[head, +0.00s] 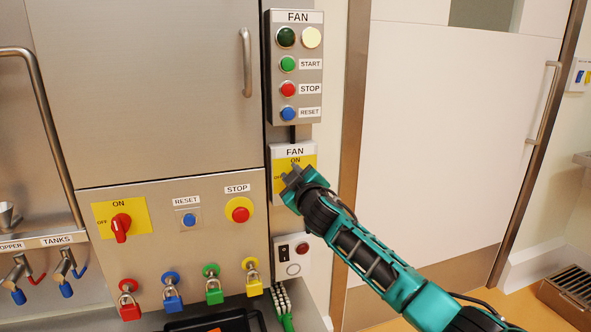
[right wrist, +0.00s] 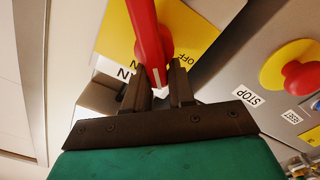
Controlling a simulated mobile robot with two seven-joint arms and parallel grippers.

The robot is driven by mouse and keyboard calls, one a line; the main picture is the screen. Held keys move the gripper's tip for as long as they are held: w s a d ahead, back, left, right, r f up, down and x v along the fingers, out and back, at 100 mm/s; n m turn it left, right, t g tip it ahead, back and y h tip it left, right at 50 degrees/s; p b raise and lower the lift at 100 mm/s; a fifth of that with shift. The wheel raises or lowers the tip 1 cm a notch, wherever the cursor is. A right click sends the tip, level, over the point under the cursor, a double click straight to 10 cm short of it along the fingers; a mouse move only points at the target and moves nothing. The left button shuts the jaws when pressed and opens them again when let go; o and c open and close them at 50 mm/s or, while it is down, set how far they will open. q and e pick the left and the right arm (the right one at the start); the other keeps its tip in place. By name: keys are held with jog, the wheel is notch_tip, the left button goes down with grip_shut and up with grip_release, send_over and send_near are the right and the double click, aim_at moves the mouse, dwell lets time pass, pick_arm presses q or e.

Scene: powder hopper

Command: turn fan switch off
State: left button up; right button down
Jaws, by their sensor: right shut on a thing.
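The fan switch is a box with a yellow plate (head: 308,161) under a FAN label, at the middle of the head view. Its ON mark shows above my right gripper (head: 290,178); my gripper hides the knob there. In the right wrist view, the red switch handle (right wrist: 146,32) runs down between the fingers of my right gripper (right wrist: 160,78), which is shut on it. A white mark shows at the handle's tip, near partly covered lettering ending in N. OFF shows to the right on the yellow plate (right wrist: 190,28). My left gripper is not in view.
The fan button panel (head: 295,75) is just above. Left is a steel panel with another red switch (head: 121,227), a red stop button (head: 240,214) and several coloured padlocks below. A small box with a rocker switch (head: 284,252) sits beneath. A white door (head: 455,130) stands right.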

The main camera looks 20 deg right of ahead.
jog(key=f+n, duration=0.1)
jog(key=n, duration=0.1)
jog(key=shift+f+n+p, duration=0.15)
jog(key=shift+n+p, duration=0.2)
jog(key=shift+n, duration=0.05)
jog(key=n, duration=0.2)
jog(key=shift+a+f+n, duration=0.1)
jog(key=shift+f+n, duration=0.2)
jog(key=shift+f+n+p, duration=0.2)
jog(key=shift+n+p, duration=0.05)
jog(key=shift+n, duration=0.75)
jog(key=shift+f+n+p, duration=0.15)
jog(key=shift+n+p, duration=0.1)
jog(key=shift+n, duration=0.75)
jog(key=c, duration=1)
grip_release()
jog(key=shift+d, duration=0.2)
jog(key=shift+c, duration=0.2)
jog(key=shift+a+r, duration=0.15)
jog(key=shift+a, duration=0.15)
